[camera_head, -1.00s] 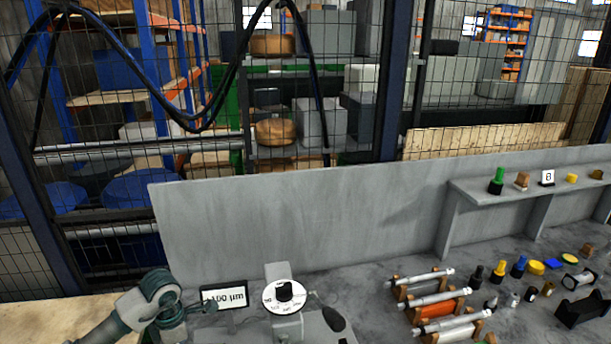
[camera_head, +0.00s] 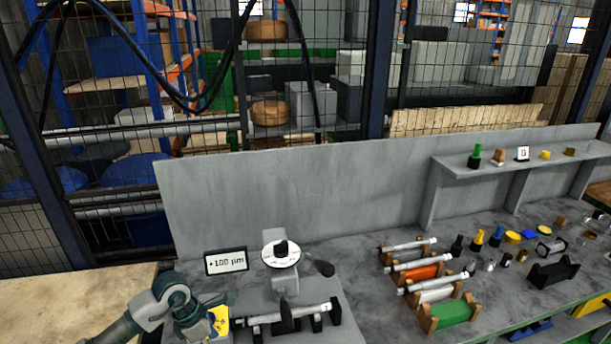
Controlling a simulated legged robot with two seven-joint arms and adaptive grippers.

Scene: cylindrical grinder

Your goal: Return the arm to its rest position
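My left arm comes in at the lower left, and its gripper (camera_head: 215,305) is beside the left end of the grinder. The fingers are small and partly hidden, so I cannot tell whether they are open or shut. A light cylindrical part (camera_head: 300,316) lies across dark supports below the dial. A yellow label (camera_head: 218,320) shows right by the gripper. My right gripper is not in view.
A rack of cylinders (camera_head: 415,270) on wooden cradles, with a green block (camera_head: 450,312), stands to the right. Several small coloured parts and a black cradle (camera_head: 553,273) lie further right. A grey back panel (camera_head: 300,195) and raised shelf (camera_head: 500,170) border the bench.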

